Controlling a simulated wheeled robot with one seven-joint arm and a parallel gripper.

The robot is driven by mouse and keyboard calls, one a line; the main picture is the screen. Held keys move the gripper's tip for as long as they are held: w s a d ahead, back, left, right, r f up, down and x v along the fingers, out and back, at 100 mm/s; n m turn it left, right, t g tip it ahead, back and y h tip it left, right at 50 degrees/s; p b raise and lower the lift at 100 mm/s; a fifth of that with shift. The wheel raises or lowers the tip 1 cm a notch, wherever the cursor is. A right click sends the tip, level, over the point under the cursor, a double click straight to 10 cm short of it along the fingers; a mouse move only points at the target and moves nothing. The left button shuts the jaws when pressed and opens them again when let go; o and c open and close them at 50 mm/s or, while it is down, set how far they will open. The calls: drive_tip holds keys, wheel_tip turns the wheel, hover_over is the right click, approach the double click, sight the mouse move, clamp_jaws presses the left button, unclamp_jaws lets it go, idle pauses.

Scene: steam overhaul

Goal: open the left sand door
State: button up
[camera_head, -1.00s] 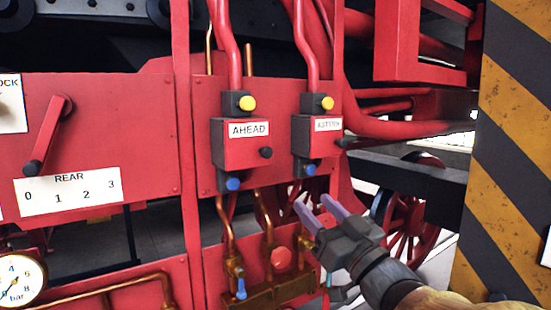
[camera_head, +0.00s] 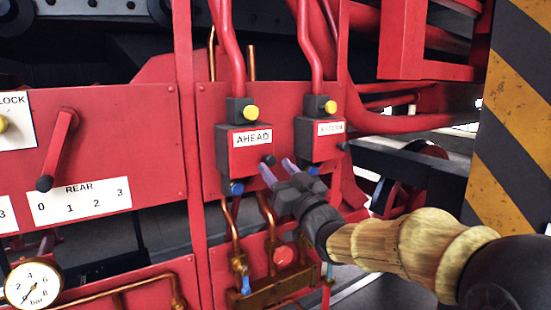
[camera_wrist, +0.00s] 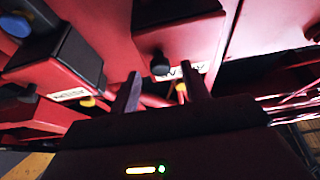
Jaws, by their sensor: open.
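The left box, marked AHEAD, has a red front door (camera_head: 247,155) that looks closed, with a black knob (camera_head: 269,160) at its lower right. In the wrist view the picture is turned over: the knob (camera_wrist: 160,65) of the middle box shows between the fingertips (camera_wrist: 161,73). I cannot tell whether the fingers touch it. The box's label (camera_wrist: 190,69) is partly hidden by a finger.
A second, similar box (camera_head: 321,143) stands close to the right, with its own black knob (camera_head: 343,146). Copper pipes (camera_head: 268,215) and a brass block run below. A red lever (camera_head: 60,150) is at the left. A black-and-yellow striped post (camera_head: 515,130) stands at the right.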

drive_tip(key=shift+w+a+r, duration=0.3)
drive_tip(key=shift+w+a, duration=0.1)
drive_tip(key=shift+w, duration=0.15)
clamp_jaws()
drive_tip(key=shift+d, duration=0.1)
drive_tip(key=shift+s+f, duration=0.1)
